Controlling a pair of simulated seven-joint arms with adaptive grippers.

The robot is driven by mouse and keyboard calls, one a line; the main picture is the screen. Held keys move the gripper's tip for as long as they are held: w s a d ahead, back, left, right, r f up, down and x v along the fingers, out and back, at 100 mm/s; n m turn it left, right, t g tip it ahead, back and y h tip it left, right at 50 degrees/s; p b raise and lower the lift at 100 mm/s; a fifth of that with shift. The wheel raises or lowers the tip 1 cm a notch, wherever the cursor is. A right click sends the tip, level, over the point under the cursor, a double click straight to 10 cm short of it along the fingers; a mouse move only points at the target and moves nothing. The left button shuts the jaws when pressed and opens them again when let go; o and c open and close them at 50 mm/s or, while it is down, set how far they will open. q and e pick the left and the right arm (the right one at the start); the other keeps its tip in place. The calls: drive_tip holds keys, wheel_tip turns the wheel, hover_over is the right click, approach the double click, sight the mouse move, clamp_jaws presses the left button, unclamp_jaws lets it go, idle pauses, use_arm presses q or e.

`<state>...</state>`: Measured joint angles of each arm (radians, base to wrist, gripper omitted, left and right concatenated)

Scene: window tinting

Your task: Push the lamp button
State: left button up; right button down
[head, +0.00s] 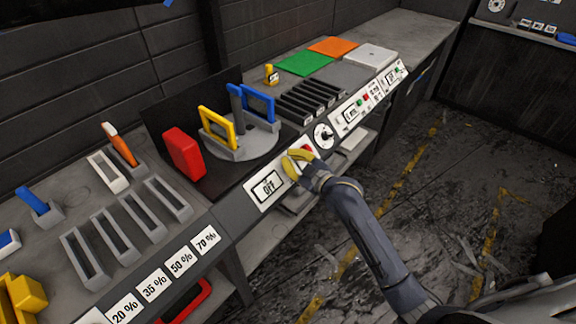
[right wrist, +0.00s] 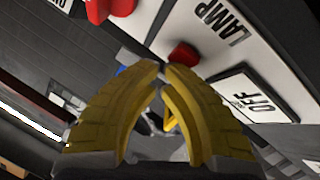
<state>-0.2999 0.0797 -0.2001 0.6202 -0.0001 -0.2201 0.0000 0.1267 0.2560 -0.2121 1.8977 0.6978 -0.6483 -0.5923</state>
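The lamp button is a small red button on the white LAMP panel (head: 264,200) at the front edge of the bench. In the right wrist view the red button (right wrist: 184,54) sits between the LAMP lettering and a display reading OFF (right wrist: 250,96). My right gripper (head: 300,160) is at the far end of this panel, with red showing right by its fingers. In the right wrist view its yellow fingertips (right wrist: 163,72) are together, with nothing seen between them, and just short of the button. Whether they touch it I cannot tell. My left gripper is not in view.
A black-and-white dial (head: 324,137) is just beyond the gripper. Behind the panel stand a yellow frame (head: 217,128), a blue frame (head: 258,103) and a red block (head: 183,154). Grey slotted holders and percentage labels (head: 181,263) lie to the left. The floor at right is open.

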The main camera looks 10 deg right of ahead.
drive_tip(key=shift+w+a+f, duration=0.2)
drive_tip(key=shift+w+f, duration=0.05)
drive_tip(key=shift+f, duration=0.1)
idle(0.7)
drive_tip(key=shift+s+d+r, duration=0.25)
drive_tip(key=shift+s+r, duration=0.05)
drive_tip(key=shift+r, duration=0.05)
idle(0.4)
drive_tip(key=shift+s+d+r, duration=0.4)
drive_tip(key=shift+s+r, duration=0.15)
drive_tip(key=shift+r, duration=0.15)
drive_tip(key=shift+s+d+r, duration=0.4)
drive_tip(key=shift+s+r, duration=0.2)
drive_tip(key=shift+r, duration=0.1)
drive_tip(key=shift+s+d+r, duration=0.4)
drive_tip(key=shift+s+r, duration=0.15)
drive_tip(key=shift+r, duration=0.15)
